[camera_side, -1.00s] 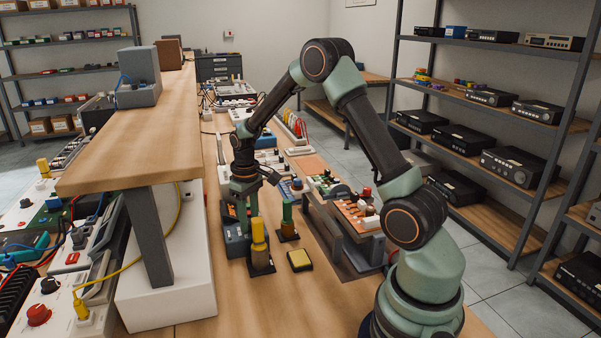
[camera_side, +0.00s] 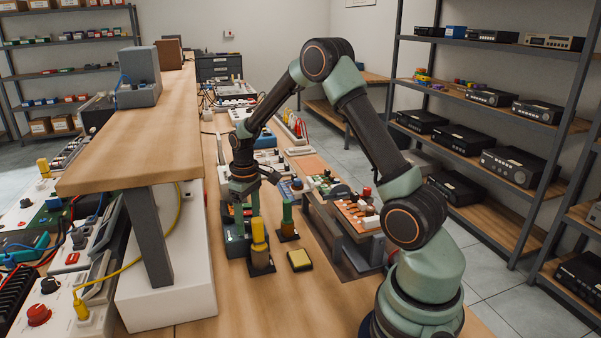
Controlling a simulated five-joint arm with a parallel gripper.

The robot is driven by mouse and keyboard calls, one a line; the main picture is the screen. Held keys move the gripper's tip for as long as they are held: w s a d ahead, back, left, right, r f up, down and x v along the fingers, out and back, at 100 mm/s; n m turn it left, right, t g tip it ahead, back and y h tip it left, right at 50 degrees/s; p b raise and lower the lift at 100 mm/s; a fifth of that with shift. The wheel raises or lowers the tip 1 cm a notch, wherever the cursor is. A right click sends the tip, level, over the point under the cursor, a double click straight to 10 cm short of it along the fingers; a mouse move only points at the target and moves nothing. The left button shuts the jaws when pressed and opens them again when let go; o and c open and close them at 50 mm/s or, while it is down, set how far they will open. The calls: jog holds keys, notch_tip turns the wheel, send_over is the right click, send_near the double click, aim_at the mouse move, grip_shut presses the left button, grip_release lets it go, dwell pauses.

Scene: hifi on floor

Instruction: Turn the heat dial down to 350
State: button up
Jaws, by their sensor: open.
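A small dark box (camera_side: 236,246) with a greenish tint stands on the bench below my gripper. It may be the heated station, but no dial, number or marking can be read on it. My gripper (camera_side: 242,204) is open and points down at the top of this box. Its fingertips are small and dark here, and I cannot tell whether they touch anything. Just right of the box are a yellow-topped upright holder (camera_side: 259,243) and a green-topped upright holder (camera_side: 287,221), each on a dark base.
A small yellow pad (camera_side: 299,260) lies in front of the holders. A raised wooden shelf (camera_side: 150,135) on a grey post borders the left. A low rack of small parts (camera_side: 358,215) stands to the right. Bare bench (camera_side: 270,305) lies in front.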

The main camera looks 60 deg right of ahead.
aim_at(249, 222)
jog(key=shift+r, duration=0.1)
notch_tip(249, 222, up, 12)
dwell(0.5)
jog(key=shift+s, duration=0.1)
jog(key=s+a+r+t, duration=0.2)
jog(key=s+a+r, duration=0.1)
jog(key=s+a, duration=0.4)
jog(key=s+a+r+t, duration=0.3)
jog(key=s+a, duration=0.4)
jog(key=shift+s+r, duration=0.15)
jog(key=shift+r, duration=0.25)
